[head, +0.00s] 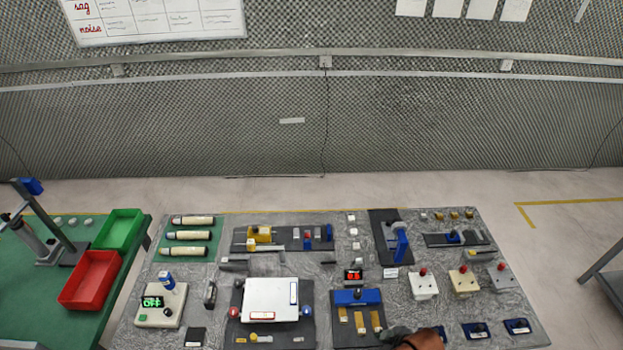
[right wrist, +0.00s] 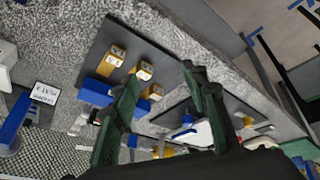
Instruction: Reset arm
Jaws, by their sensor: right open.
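My right gripper (right wrist: 162,78) shows in the right wrist view as two dark green fingers spread apart, with nothing between them. It is over the table near a dark board (right wrist: 155,62) with a blue block (right wrist: 97,92) and three brass-coloured pieces. Whether the fingers touch anything there is unclear. In the head view a part of my right arm (head: 425,341) shows at the bottom edge, right of the blue block (head: 357,297) with the brass-coloured pieces. My left gripper is not in view.
The grey table (head: 225,340) is crowded with fixtures, including a white box (head: 271,298) and several button boxes (head: 424,286). A green side table at left carries a red bin (head: 90,280) and a green bin (head: 120,229). The floor behind is clear up to the foam wall (head: 420,130).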

